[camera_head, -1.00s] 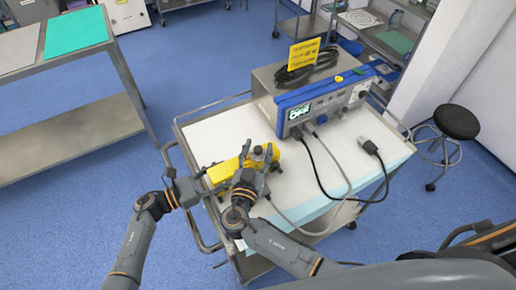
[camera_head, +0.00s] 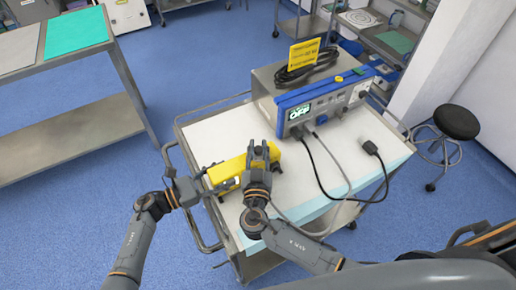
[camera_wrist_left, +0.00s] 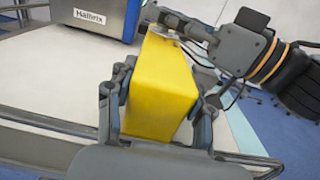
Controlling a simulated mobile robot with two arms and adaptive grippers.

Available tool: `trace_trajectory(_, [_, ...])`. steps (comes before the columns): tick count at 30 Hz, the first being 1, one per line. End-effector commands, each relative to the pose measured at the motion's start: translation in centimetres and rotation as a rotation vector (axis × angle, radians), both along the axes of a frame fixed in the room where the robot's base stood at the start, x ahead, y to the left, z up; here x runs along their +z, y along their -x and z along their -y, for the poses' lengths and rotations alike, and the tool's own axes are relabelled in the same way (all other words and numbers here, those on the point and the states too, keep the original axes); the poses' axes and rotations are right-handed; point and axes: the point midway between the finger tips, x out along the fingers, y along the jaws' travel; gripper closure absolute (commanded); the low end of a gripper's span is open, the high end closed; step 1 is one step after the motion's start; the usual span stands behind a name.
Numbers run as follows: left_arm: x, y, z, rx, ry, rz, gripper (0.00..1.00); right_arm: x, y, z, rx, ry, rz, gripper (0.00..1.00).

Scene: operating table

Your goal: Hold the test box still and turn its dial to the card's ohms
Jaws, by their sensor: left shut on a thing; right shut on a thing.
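The yellow test box (camera_head: 223,172) lies on the white cart top near its left edge. My left gripper (camera_head: 203,184) is shut on the box at its left end; in the left wrist view its fingers flank the yellow box (camera_wrist_left: 163,90) on both sides. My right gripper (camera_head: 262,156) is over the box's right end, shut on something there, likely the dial. The dial is hidden behind its fingers. In the left wrist view the right gripper (camera_wrist_left: 185,30) reaches the far end of the box. A yellow card (camera_head: 304,52) stands on the blue-fronted unit; its writing is too small to read.
The blue-fronted unit (camera_head: 330,98) with a lit screen stands at the back of the cart (camera_head: 210,130), a coiled black cable (camera_head: 303,66) on top. Cables run from its front across the cart's right side. A stool (camera_head: 456,123) stands at right.

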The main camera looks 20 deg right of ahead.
Motion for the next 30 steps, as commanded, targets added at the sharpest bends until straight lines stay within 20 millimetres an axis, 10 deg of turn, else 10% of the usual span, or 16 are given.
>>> trace_trajectory(30, [-0.01, -0.07, -0.06, 0.002, -0.001, 0.000, 0.93, -0.05, 0.08, 0.01, 0.075, -0.001, -0.002, 1.00])
